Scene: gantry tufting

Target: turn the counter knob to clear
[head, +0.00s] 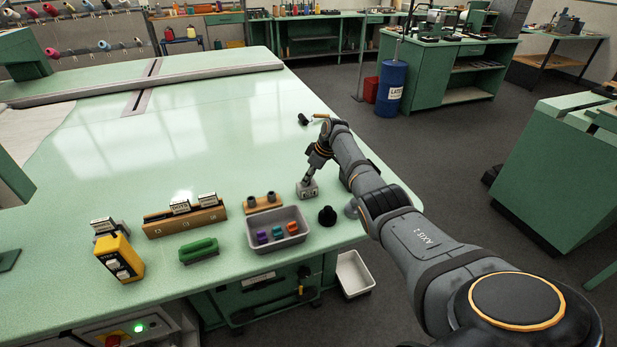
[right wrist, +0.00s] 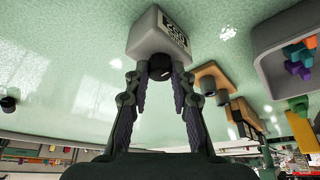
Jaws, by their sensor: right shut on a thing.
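The counter is a small grey box (head: 307,191) on the pale green table, left of my right forearm. In the right wrist view the counter (right wrist: 146,42) shows a black display with white digits that I cannot read for certain. Its dark round knob (right wrist: 160,66) faces my right gripper (right wrist: 160,77). The fingers of that gripper stand on both sides of the knob and are shut on it. In the head view the right gripper (head: 312,178) reaches down at the counter, and the knob is hidden. My left gripper is in neither view.
A grey tray (head: 304,237) of coloured pieces, a wooden block with two pegs (head: 262,209) and a black knob-like piece (head: 327,216) stand close to the counter. The table's middle is clear.

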